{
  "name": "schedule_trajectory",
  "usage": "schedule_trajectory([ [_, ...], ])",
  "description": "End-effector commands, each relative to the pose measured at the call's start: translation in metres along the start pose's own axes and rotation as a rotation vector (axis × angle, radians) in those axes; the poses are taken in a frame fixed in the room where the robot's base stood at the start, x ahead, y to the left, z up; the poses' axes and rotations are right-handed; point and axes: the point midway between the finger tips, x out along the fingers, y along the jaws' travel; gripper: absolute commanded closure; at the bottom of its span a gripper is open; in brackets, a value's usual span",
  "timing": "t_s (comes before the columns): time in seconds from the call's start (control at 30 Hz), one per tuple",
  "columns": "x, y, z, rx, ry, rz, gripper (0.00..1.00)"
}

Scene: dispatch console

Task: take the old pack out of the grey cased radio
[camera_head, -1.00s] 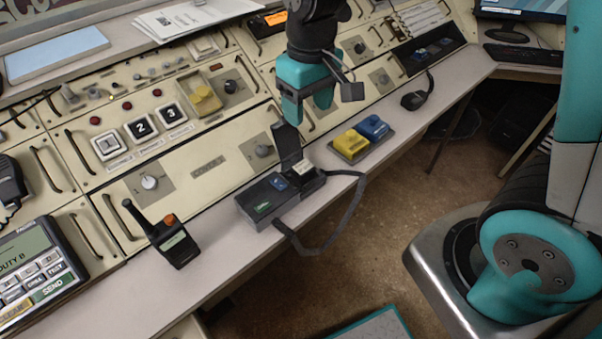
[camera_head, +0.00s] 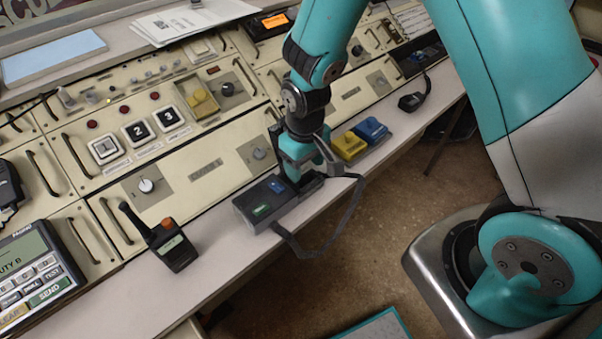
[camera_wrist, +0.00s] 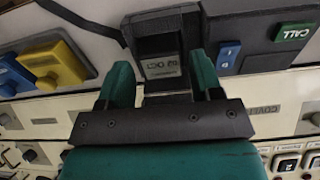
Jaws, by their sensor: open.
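The grey cased radio (camera_head: 262,207) lies on the console's front ledge, with a strap looping off its right end. Its lid stands open at the right end, mostly hidden behind my gripper in the head view. The old pack (camera_wrist: 162,66), with a pale label that seems to read "02 OCT", sits in the radio's open bay in the wrist view. My gripper (camera_head: 304,172) is down over that bay. In the wrist view its open fingers (camera_wrist: 162,80) stand on either side of the pack; I cannot tell whether they touch it.
A yellow pack (camera_head: 349,146) and a blue pack (camera_head: 371,130) stand in a holder just right of the radio. A black handheld radio (camera_head: 172,247) stands to the left. The strap (camera_head: 335,222) hangs over the ledge's front edge. Bare ledge lies left of the radio.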

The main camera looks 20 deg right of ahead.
Motion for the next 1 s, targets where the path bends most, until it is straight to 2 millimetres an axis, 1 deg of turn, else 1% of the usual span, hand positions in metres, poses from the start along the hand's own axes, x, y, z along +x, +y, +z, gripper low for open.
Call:
schedule_trajectory([
  [0.03, 0.008, 0.001, 0.0, 0.0, -0.004, 0.0, 0.4],
  [0.1, 0.018, 0.0, 0.0, 0.0, -0.003, 0.0, 0.4],
  [0.17, 0.023, 0.0, 0.001, 0.0, -0.003, 0.0, 0.4],
  [0.43, 0.026, 0.0, 0.0, 0.0, 0.001, 0.0, 0.4],
  [0.47, 0.026, 0.0, 0.0, 0.0, 0.001, 0.0, 0.47],
  [0.5, 0.026, 0.0, 0.0, 0.0, 0.001, 0.0, 0.56],
  [0.57, 0.026, 0.0, 0.0, 0.0, 0.001, 0.0, 0.7],
  [0.6, 0.025, 0.0, 0.0, 0.0, 0.0, 0.0, 0.8],
  [0.63, 0.025, 0.0, 0.0, 0.0, 0.0, 0.0, 0.81],
  [0.87, 0.025, 0.0, 0.0, 0.0, 0.001, 0.0, 0.81],
  [1.0, 0.018, 0.0, -0.001, 0.0, 0.001, 0.0, 0.81],
])
